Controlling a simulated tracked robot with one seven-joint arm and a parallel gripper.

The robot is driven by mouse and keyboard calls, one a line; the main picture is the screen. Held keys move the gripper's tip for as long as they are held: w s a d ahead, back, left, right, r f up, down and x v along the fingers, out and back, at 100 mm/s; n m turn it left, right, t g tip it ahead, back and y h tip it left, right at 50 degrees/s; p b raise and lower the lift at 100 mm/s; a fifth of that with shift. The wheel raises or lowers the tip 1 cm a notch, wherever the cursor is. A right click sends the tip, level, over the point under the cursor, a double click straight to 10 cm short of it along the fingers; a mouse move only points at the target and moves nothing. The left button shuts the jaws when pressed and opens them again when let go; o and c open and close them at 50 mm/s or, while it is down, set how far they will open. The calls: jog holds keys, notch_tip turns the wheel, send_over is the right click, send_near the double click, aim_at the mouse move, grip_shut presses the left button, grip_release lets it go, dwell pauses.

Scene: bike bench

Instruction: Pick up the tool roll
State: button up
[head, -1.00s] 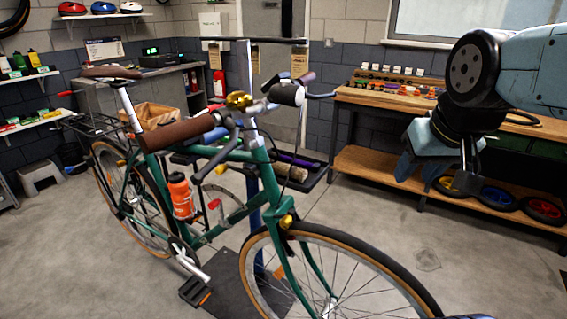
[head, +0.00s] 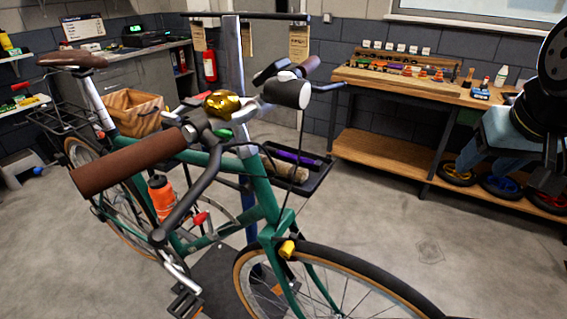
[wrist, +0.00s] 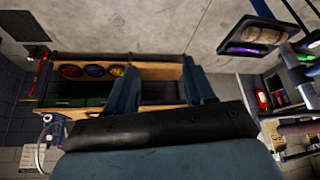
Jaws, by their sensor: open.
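A tan rolled bundle, which looks like the tool roll (head: 290,172), lies on a dark tray (head: 318,180) behind the bike's front end. A purple item (head: 296,158) lies beside it. In the wrist view the tan roll (wrist: 258,35) and the tray (wrist: 278,20) are at the upper right, well away from my fingers. My gripper (head: 492,158) is at the right edge of the head view, partly cut off, in front of the wooden bench. In the wrist view its two blue fingers (wrist: 160,85) stand apart with nothing between them.
A green bike (head: 262,205) fills the middle, its handlebar and brown grip (head: 130,160) close to me. A wooden bench (head: 385,147) with small items stands at the back right, with wheels on its lower shelf. Floor between bike and bench is clear.

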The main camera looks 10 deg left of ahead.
jog(key=o, duration=0.4)
jog(key=w+d+f+n+h, duration=0.1)
jog(key=w+d, duration=0.1)
jog(key=w, duration=0.3)
jog(key=shift+w, duration=0.35)
jog(key=w+a+f+n+t+h, duration=0.15)
jog(key=w+f+n, duration=0.3)
jog(key=w, duration=0.85)
jog(key=n+g+y, duration=0.3)
jog(key=n+y, duration=0.6)
jog(key=y, duration=0.6)
send_near(307, 173)
jog(key=x, duration=0.7)
jog(key=shift+s+a, duration=0.2)
jog(key=shift+a, duration=0.05)
jog(key=shift+w+x, duration=0.2)
jog(key=shift+x, duration=2.5)
